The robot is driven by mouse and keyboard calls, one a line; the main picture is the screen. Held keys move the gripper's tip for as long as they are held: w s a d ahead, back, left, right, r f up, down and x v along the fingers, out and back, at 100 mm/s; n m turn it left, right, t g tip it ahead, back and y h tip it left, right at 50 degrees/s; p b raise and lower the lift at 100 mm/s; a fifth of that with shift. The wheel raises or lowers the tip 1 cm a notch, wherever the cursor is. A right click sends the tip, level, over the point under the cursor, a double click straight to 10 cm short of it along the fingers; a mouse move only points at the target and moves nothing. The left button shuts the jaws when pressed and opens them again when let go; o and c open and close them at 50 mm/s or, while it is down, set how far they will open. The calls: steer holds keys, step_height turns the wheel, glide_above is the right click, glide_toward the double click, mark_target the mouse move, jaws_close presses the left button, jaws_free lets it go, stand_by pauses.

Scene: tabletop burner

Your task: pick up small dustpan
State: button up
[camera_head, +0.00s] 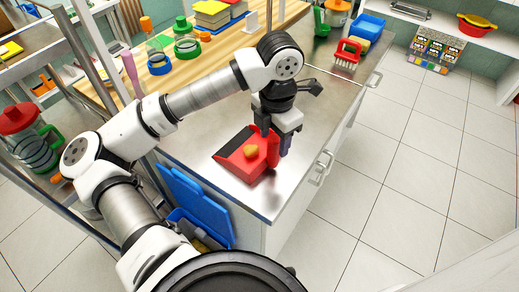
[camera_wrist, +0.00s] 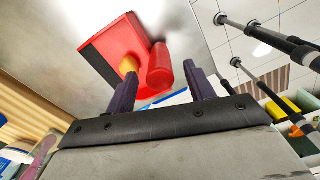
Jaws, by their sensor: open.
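The red small dustpan (camera_head: 232,158) lies on the steel counter near its front end, with a dark strip along its left edge. A small yellow-orange piece (camera_head: 251,150) shows on it; I cannot tell if it is part of the pan. My gripper (camera_head: 276,142) points down at the dustpan's right side, by its upright red handle. In the wrist view, the dustpan (camera_wrist: 110,48) is ahead of my gripper (camera_wrist: 160,73). Its rounded red handle (camera_wrist: 160,70) appears between the two spread dark fingers. The fingers are open, and I cannot tell whether either touches the handle.
A red brush (camera_head: 347,54) and a blue container (camera_head: 367,27) stand at the counter's far end. Green-lidded jars (camera_head: 186,45) stand on the wooden table behind my arm. The steel counter (camera_head: 310,100) is clear between dustpan and brush. Drawer handles (camera_head: 321,168) project from its right side.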

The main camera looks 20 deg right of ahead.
steer(key=shift+f, duration=0.85)
steer(key=shift+c, duration=0.4)
jaws_close()
step_height(320, 180, up, 10)
steer(key=shift+r+b, duration=0.1)
steer(key=shift+b, duration=0.7)
steer(key=c, duration=0.6)
jaws_free()
jaws_close()
